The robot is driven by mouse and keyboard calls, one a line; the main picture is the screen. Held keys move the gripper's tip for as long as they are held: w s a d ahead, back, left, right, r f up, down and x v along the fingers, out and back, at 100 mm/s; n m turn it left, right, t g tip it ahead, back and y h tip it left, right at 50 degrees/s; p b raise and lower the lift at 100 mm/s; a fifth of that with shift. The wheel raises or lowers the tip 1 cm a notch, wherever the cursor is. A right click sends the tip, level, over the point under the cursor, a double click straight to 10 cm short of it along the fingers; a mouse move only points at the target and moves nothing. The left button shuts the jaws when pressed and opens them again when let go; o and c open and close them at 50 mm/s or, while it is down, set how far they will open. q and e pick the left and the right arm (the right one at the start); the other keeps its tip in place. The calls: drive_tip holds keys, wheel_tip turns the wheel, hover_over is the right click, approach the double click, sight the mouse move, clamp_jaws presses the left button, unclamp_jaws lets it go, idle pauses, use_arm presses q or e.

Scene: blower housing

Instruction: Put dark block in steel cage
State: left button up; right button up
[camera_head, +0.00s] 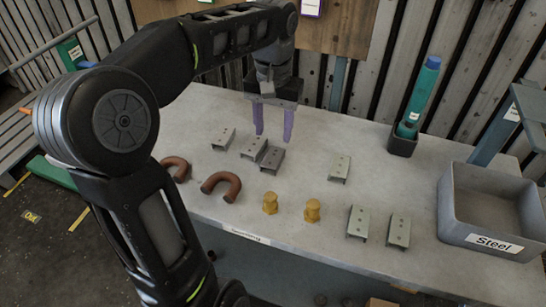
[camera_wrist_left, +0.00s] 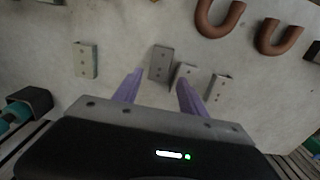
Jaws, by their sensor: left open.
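The dark block (camera_head: 271,159) is a dark grey, bracket-shaped piece lying on the table, close beside a lighter bracket (camera_head: 254,147). It also shows in the left wrist view (camera_wrist_left: 161,63), beyond and roughly between the fingertips. My left gripper (camera_head: 273,138) has purple fingers pointing down, spread apart and empty, above the table near the dark block. The left wrist view shows the same open fingers (camera_wrist_left: 158,82). The steel cage is a grey open bin (camera_head: 463,229) labelled "Steel" at the table's right end. It looks empty. My right gripper is not in view.
Other light brackets (camera_head: 340,168) lie around the table, two near the bin. Two brown U-shaped pipes (camera_head: 221,186) and two yellow fittings (camera_head: 312,211) lie in front.

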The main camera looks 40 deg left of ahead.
sight(273, 157)
use_arm(q)
drive_tip(key=shift+f, duration=1.5)
drive_tip(key=shift+f, duration=2.6)
drive_tip(key=shift+c, duration=0.2)
drive_tip(key=shift+p, duration=0.3)
clamp_jaws()
